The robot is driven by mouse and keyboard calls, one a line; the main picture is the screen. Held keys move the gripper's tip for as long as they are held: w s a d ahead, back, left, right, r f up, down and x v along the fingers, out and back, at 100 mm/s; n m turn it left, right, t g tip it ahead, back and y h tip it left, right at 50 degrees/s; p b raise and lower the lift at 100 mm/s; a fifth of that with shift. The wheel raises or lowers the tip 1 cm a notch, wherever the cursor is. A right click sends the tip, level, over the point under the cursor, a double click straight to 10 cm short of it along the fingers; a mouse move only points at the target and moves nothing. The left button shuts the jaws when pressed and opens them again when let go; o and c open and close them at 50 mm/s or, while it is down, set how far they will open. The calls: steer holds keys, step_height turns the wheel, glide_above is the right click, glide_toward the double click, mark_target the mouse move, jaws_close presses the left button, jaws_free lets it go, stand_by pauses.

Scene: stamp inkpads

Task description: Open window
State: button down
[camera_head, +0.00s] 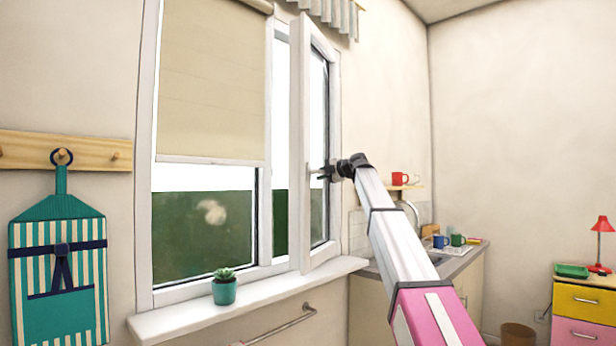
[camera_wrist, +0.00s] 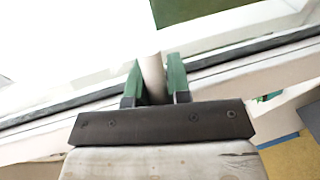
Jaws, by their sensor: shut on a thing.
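The white window (camera_head: 265,180) has a left pane and a right sash (camera_head: 302,150). The right sash stands swung partly out into the room, with a gap on its left side showing white sky and green outside. My gripper (camera_head: 328,172) is at the sash's handle (camera_head: 312,171), about mid-height. In the wrist view my gripper (camera_wrist: 157,82) has its two green fingers shut on the pale handle (camera_wrist: 152,76), one on each side. The handle's far end is hidden in the head view.
A potted succulent (camera_head: 224,290) stands on the white sill (camera_head: 270,297) below the left pane. A beige blind (camera_head: 212,80) covers the left pane's upper part. A counter (camera_head: 450,258) with mugs is right of the window, partly behind my arm.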

steer(key=d, duration=0.3)
steer(key=shift+s+d, duration=0.3)
steer(key=shift+s, duration=0.05)
steer(key=c, duration=1.1)
jaws_free()
steer(key=v, duration=1.1)
